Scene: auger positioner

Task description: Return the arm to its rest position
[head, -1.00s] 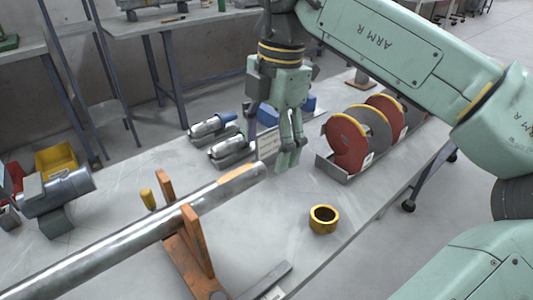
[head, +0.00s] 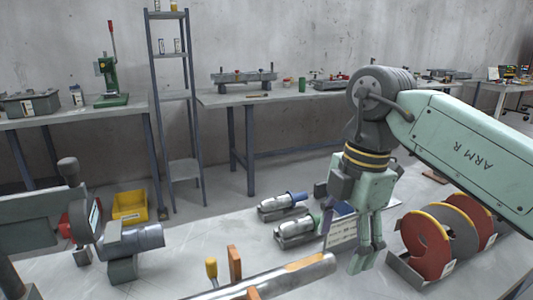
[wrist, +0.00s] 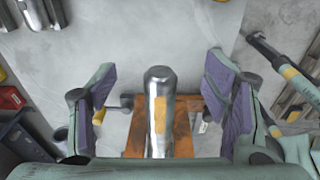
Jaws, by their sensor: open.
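My gripper (head: 362,262) hangs at the end of my raised arm, above the workbench in the head view. Its fingers point down. In the wrist view my gripper (wrist: 165,100) is wide open, with purple pads facing each other and nothing between them that it touches. A metal shaft (wrist: 160,105) with a yellow patch lies on an orange stand (wrist: 185,130), below and between the fingers. In the head view the shaft (head: 285,278) shows at the bottom, just left of my gripper.
Red and grey discs (head: 430,245) stand in a rack right of my gripper. Two metal cylinders (head: 295,230) lie in holders behind it. A yellow bin (head: 130,206) and a grey motor-like unit (head: 135,245) are at left. A shelf (head: 175,95) and back table (head: 280,95) stand farther off.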

